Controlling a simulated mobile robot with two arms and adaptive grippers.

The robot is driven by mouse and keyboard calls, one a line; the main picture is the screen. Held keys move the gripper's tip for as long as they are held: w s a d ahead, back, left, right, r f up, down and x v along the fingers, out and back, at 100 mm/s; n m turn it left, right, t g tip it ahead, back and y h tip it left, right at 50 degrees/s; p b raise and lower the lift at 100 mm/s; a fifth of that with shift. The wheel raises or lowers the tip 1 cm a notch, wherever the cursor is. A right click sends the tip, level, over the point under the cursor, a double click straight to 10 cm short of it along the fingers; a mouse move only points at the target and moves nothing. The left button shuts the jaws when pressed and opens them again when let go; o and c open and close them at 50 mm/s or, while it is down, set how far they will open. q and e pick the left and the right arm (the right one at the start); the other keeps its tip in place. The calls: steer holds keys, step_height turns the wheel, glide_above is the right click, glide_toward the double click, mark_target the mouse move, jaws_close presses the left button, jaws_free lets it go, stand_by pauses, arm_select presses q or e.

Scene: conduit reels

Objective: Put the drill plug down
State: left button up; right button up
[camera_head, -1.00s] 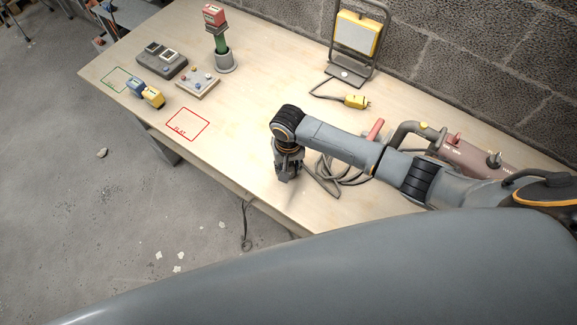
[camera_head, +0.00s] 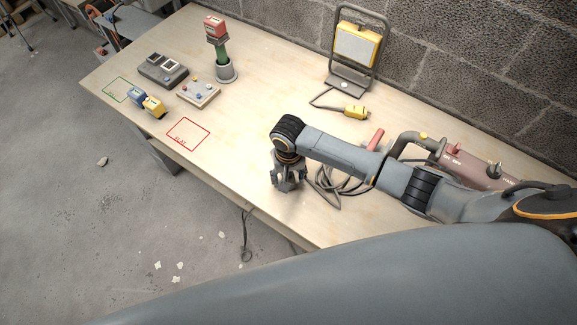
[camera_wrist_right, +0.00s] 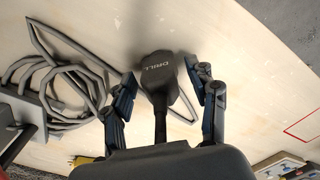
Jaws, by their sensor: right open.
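The drill plug (camera_wrist_right: 160,75) is dark grey with "DRILL" printed on it, and its thick cord runs down towards my wrist in the right wrist view. My right gripper (camera_wrist_right: 167,92) is open, with one finger on each side of the plug and gaps visible between. The plug appears at or close to the tabletop; exact contact is hard to tell. In the head view, my right gripper (camera_head: 289,180) points down over the table's front part and hides the plug. My left gripper is not in view.
Grey cable coils (camera_head: 338,180) lie beside the gripper, near the reddish-brown machine (camera_head: 470,163). A work lamp (camera_head: 357,45) with a yellow plug (camera_head: 355,112) stands behind. The red-outlined area (camera_head: 188,134) is empty. A blue and yellow block pair (camera_head: 147,102) sits near the front edge.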

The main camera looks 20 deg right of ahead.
step_height(320, 180, up, 12)
steer(key=shift+f+b, duration=0.1)
steer(key=shift+b, duration=0.35)
stand_by(0.4)
